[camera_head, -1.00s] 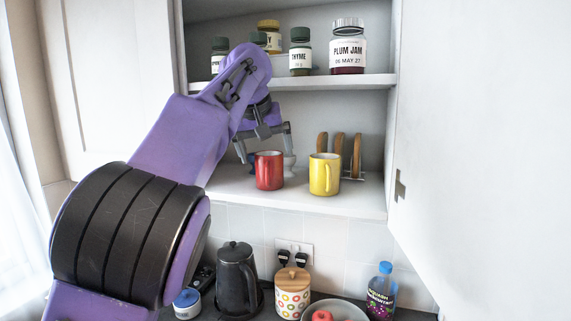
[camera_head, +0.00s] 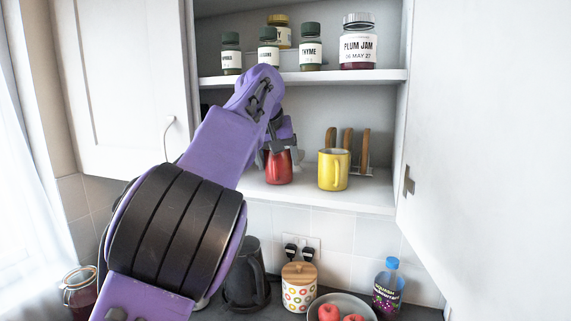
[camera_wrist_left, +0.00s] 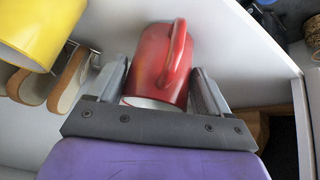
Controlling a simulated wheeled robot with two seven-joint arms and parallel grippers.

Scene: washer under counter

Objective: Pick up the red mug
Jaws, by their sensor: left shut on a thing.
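The red mug (camera_head: 279,169) stands on the lower shelf of the open cupboard, left of the yellow mug (camera_head: 333,170). My left gripper (camera_head: 279,149) reaches down over it from above and is shut on it. In the left wrist view the red mug (camera_wrist_left: 160,62) sits between the two fingers of the left gripper (camera_wrist_left: 160,92), with its handle facing the camera's upper side. The top of the mug is partly hidden by the gripper in the head view. My right gripper is not in view.
A toast rack (camera_head: 364,150) stands behind the yellow mug. Jars, including plum jam (camera_head: 358,45), line the shelf above (camera_head: 300,77). The open cupboard door (camera_head: 480,130) bounds the right. A kettle, canister (camera_head: 299,287) and bowl (camera_head: 341,303) stand on the counter below.

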